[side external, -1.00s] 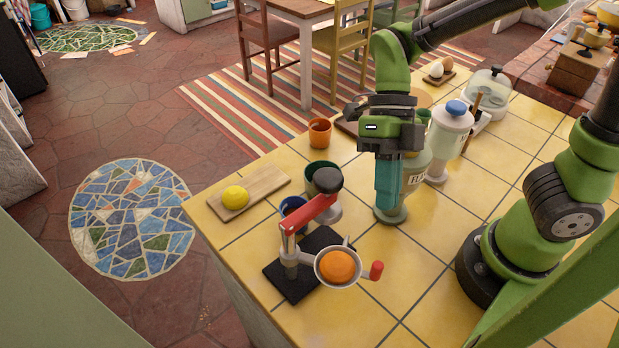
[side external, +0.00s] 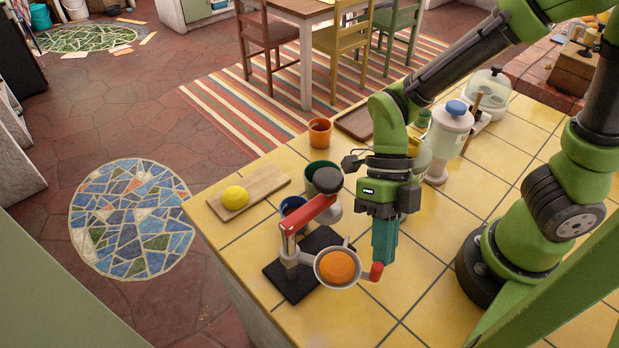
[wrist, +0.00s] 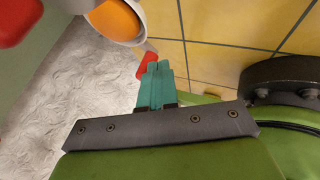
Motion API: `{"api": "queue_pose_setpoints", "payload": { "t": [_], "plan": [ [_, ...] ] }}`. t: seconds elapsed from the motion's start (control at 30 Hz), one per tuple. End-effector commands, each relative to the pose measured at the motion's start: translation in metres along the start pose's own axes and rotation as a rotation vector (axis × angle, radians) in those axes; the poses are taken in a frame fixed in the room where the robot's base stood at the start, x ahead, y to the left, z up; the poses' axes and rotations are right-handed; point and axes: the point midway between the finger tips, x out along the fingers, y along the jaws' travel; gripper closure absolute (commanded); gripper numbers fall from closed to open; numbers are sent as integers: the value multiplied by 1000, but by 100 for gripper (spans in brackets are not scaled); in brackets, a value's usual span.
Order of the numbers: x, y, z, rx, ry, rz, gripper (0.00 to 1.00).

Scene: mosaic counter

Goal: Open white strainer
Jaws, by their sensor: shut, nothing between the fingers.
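The white strainer (side external: 318,279) is a round cup on the juicer, swung out to the front right, with an orange half (side external: 337,267) in it. Its short red handle (side external: 376,271) points right. In the wrist view the strainer rim (wrist: 141,36), the orange (wrist: 112,20) and the red handle (wrist: 146,66) show at the top. My gripper (side external: 382,262) is shut and empty, its teal fingers pointing down right beside the red handle. In the wrist view the fingertips (wrist: 157,68) overlap the handle's end; I cannot tell whether they touch it.
The juicer's red lever (side external: 312,213) with its dark knob rises left of my gripper, over a black base (side external: 291,287). A blue cup and a green cup (side external: 320,168) stand behind it. A lemon lies on a board (side external: 262,184). Clear tiles lie at the front right.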

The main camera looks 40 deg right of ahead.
Motion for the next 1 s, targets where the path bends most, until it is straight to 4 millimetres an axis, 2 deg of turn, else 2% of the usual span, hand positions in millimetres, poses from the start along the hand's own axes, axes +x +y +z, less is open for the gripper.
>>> {"api": "queue_pose_setpoints", "payload": {
  "t": [0.23, 0.63, 0.77, 1.0],
  "plan": [
    [18, 20, -14, -2, 1, 0, 100],
    [19, 22, -15, 0, 0, 1, 100],
    [8, 22, -16, -2, -2, 4, 100],
    [-37, 17, -22, 1, -6, 5, 100]
  ]
}}
